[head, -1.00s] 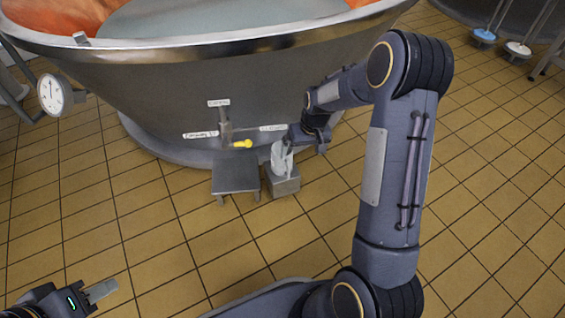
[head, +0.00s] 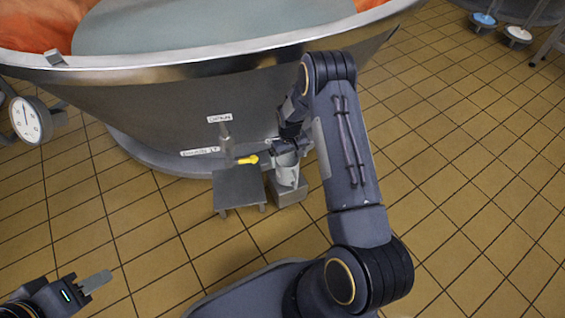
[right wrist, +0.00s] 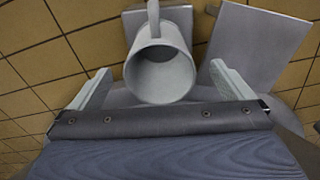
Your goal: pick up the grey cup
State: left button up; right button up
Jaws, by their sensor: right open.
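The grey cup (head: 286,172) stands on a small grey block (head: 292,194) in front of the big vat. In the right wrist view the cup (right wrist: 160,78) shows its open mouth, with its handle pointing to the top of the picture. My right gripper (head: 284,148) is open at the cup, partly hiding it in the head view. In the right wrist view its two fingers stand apart on either side of the cup, with a gap on each side. My left gripper (head: 95,283) is low at the left, away from the cup; its finger opening is unclear.
A low grey stool (head: 238,187) stands left of the block. Behind it are a pipe with a yellow handle (head: 248,160) and the vat wall (head: 150,110). A round gauge (head: 30,119) is at the left. Tiled floor (head: 460,170) is clear at the right.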

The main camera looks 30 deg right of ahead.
aim_at(290, 172)
jog(key=f+b, duration=0.1)
jog(key=f, duration=0.1)
jog(key=f+b, duration=0.1)
jog(key=f, duration=0.2)
jog(key=f+b, duration=0.2)
jog(key=shift+w+d+f, duration=0.1)
jog(key=shift+w+f, duration=0.2)
jog(key=shift+f, duration=0.05)
jog(key=shift+c, duration=0.3)
jog(key=c, duration=1)
jog(key=shift+s+r, duration=0.1)
jog(key=shift+r, duration=0.1)
jog(key=shift+c, duration=0.2)
